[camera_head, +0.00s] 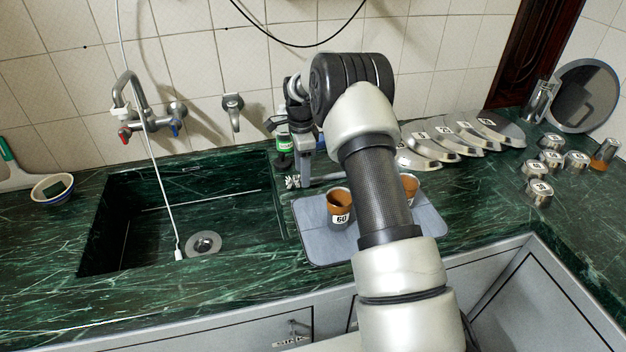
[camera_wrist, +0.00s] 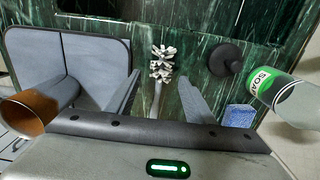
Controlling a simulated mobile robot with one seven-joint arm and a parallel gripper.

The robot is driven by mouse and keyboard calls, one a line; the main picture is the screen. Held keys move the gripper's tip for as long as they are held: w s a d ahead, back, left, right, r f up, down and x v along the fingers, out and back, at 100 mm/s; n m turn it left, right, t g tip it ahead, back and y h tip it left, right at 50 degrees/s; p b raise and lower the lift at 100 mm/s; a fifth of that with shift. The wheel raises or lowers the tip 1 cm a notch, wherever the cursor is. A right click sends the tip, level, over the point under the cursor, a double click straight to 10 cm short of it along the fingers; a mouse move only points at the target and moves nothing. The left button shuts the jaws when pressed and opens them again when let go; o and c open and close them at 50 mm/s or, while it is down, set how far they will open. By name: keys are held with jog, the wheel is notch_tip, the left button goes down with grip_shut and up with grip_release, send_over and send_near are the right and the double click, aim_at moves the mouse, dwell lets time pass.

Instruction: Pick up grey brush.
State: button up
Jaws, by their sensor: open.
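The grey brush shows in the wrist view as a pale bristle head (camera_wrist: 161,62) with a grey handle running down between my fingers. My gripper (camera_wrist: 158,92) is open, with one finger on each side of the brush. In the head view my gripper (camera_head: 304,168) is at the brush, pointing down. The lower handle is hidden by my gripper body in the wrist view. I cannot tell whether the fingers touch it.
A green-labelled soap bottle (camera_head: 284,150) stands close behind my gripper; it also shows in the wrist view (camera_wrist: 290,97). Brown cups, one marked 60 (camera_head: 339,210), stand on the grey mat (camera_head: 316,246). The sink (camera_head: 205,243) opens at left. Lids (camera_head: 462,137) lean at right.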

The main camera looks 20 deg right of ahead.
notch_tip(320, 180, down, 2)
jog(key=shift+f, duration=0.25)
jog(key=c, duration=1.2)
jog(key=shift+o, duration=0.2)
jog(key=shift+r, duration=0.2)
notch_tip(320, 180, up, 10)
jog(key=shift+f, duration=0.15)
